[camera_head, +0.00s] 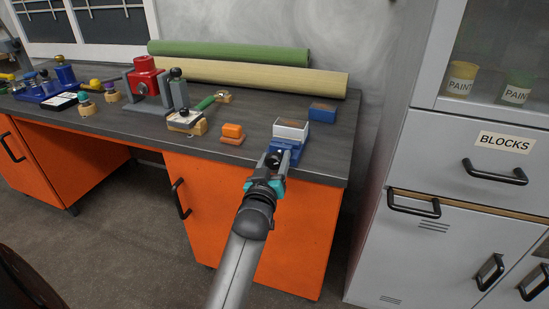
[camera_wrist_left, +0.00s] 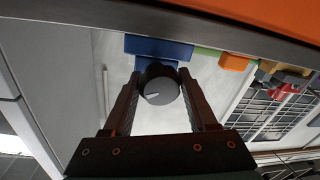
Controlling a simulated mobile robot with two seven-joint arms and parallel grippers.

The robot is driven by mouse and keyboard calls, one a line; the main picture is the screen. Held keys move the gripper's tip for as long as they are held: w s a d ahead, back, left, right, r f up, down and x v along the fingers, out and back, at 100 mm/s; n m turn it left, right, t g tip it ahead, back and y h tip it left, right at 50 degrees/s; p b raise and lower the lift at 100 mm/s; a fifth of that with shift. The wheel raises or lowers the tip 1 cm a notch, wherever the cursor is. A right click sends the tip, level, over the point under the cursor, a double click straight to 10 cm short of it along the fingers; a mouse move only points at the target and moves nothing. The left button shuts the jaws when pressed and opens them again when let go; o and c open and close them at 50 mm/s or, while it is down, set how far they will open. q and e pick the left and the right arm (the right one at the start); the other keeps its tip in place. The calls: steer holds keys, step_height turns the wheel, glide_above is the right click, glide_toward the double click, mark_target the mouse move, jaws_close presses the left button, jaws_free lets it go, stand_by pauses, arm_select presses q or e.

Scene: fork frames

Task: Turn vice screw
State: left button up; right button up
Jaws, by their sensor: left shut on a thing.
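The blue vice (camera_head: 285,147) with a pale grey block-like jaw part (camera_head: 291,131) stands at the front edge of the dark workbench, right of the middle in the head view. The vice screw has a dark round knob with a white mark; the knob (camera_wrist_left: 159,84) shows in the left wrist view, with blue vice parts (camera_wrist_left: 158,48) behind it. My left gripper (camera_head: 276,158) reaches the front of the vice. In the left wrist view its fingers (camera_wrist_left: 160,92) lie on both sides of the knob, shut on it. My right gripper is in neither view.
On the workbench (camera_head: 325,160), an orange block (camera_head: 232,133) and a blue block (camera_head: 322,112) flank the vice. Long rolls (camera_head: 250,74) lie behind. Grey cabinets (camera_head: 455,150) stand right.

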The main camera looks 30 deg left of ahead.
arm_select(q)
steer(key=m+p, duration=0.1)
steer(key=m, duration=0.2)
steer(key=shift+r+p, duration=0.15)
steer(key=shift+p, duration=0.2)
steer(key=shift+m+t+p, duration=0.3)
steer(key=shift+m, duration=0.9)
steer(key=m, duration=0.2)
steer(key=shift+m, duration=0.4)
steer(key=shift+m+t+h+p, duration=0.3)
steer(key=shift+m+p, duration=0.1)
steer(key=shift+m, duration=1.1)
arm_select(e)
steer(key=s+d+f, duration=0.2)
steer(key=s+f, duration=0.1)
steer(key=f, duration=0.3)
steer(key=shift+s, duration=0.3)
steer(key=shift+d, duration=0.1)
arm_select(q)
steer(key=o, duration=1.4)
steer(key=shift+c, duration=0.2)
steer(key=shift+s+f, duration=0.1)
steer(key=shift+f, duration=0.1)
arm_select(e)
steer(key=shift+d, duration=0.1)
